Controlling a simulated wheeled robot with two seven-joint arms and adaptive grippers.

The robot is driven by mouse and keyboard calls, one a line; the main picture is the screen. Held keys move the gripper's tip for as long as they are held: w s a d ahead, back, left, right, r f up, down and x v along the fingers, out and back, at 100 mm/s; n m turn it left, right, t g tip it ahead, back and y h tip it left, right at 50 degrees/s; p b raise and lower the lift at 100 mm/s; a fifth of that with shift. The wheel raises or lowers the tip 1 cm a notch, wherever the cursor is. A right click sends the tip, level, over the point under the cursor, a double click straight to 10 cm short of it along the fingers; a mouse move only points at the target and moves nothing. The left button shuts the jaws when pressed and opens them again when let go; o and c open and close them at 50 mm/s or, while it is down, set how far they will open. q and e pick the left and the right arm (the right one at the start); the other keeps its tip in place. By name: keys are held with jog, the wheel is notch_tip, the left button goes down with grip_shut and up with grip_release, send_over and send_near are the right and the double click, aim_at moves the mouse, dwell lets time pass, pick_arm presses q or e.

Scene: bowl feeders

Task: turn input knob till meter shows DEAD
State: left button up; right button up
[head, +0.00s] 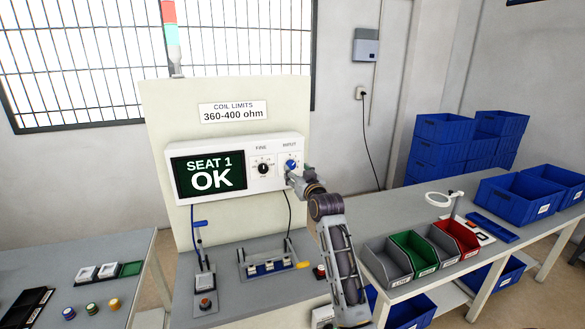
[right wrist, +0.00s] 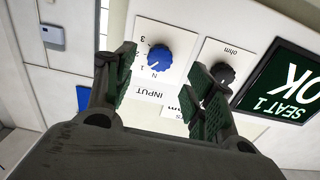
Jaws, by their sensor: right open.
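The meter (head: 234,168) is a white box on the upright panel. Its dark screen (head: 209,173) reads "SEAT 1 OK". The blue input knob (head: 291,165) is at the meter's right end. In the right wrist view the blue knob (right wrist: 158,68) shows close up above the word INPUT, with a white pointer line on it. My right gripper (head: 290,178) is just below the knob. In the right wrist view my right gripper (right wrist: 165,90) is open, its fingers apart on either side of the knob's line, with no contact visible. My left gripper is not in view.
A black FINE knob (head: 263,168) sits left of the input knob. Below are a fixture (head: 268,268) on the bench and cables. Grey, green and red bins (head: 456,238) stand on the right table, with blue crates (head: 505,198) behind.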

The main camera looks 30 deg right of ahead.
aim_at(292, 166)
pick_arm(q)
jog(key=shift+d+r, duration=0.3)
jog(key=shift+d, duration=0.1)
pick_arm(e)
jog(key=shift+x, duration=2.85)
jog(key=c, duration=1)
pick_arm(q)
jog(key=shift+p, duration=0.3)
